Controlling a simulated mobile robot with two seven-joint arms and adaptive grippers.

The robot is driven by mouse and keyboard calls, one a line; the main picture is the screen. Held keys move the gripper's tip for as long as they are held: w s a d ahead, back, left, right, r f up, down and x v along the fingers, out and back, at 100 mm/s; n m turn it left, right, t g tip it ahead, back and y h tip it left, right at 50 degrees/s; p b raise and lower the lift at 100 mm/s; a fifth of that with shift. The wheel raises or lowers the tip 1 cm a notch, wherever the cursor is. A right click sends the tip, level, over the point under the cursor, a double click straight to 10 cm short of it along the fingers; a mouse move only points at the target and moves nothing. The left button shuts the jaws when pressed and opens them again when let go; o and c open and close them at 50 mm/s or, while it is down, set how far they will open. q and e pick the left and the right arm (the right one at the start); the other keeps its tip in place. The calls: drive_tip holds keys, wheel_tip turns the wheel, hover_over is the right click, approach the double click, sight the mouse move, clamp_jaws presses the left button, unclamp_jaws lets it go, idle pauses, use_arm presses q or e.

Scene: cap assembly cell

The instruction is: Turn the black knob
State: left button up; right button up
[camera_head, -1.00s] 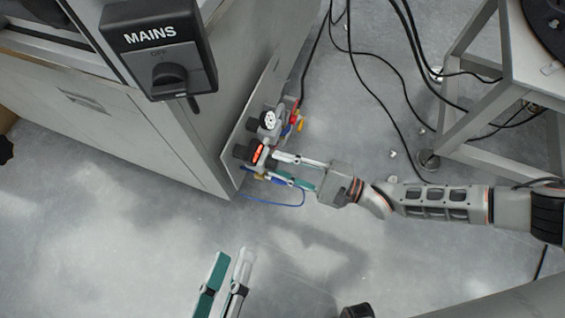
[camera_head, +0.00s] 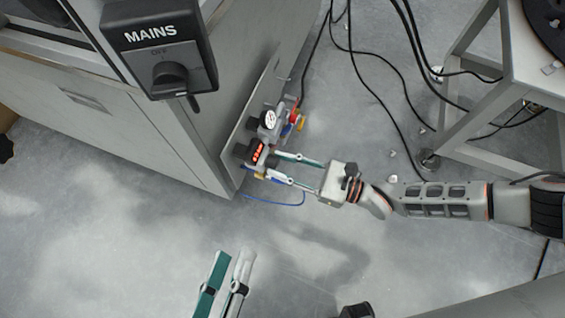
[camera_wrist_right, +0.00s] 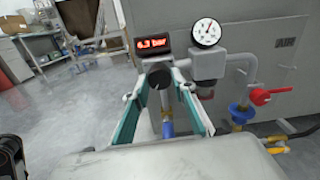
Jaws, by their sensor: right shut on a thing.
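The black knob (camera_wrist_right: 159,76) is a short dark cylinder on the front of the air unit, below a red digital display (camera_wrist_right: 153,44) that reads about 6.3 bar. My right gripper (camera_wrist_right: 159,92) has its two teal-padded fingers on either side of the knob, shut on it. In the head view my right gripper (camera_head: 268,165) reaches the unit from the right; its fingers hide the knob there. My left gripper (camera_head: 234,254) is at the bottom of the head view, away from the unit, with a gap between its fingers and nothing in it.
A round white gauge (camera_wrist_right: 207,33) and a red valve handle (camera_wrist_right: 270,94) sit right of the knob. The grey cabinet (camera_head: 165,140) carries a black MAINS switch (camera_head: 170,75) set at OFF. Black cables (camera_head: 375,85) and a metal stand (camera_head: 470,85) are at right. The floor in front is clear.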

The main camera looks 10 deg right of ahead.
drive_tip(key=shift+m, duration=0.5)
drive_tip(key=o, duration=1.1)
drive_tip(key=shift+d, duration=0.1)
drive_tip(key=shift+s+d, duration=0.2)
drive_tip(key=shift+d, duration=0.05)
drive_tip(key=v, duration=1.1)
drive_tip(key=shift+s, duration=0.15)
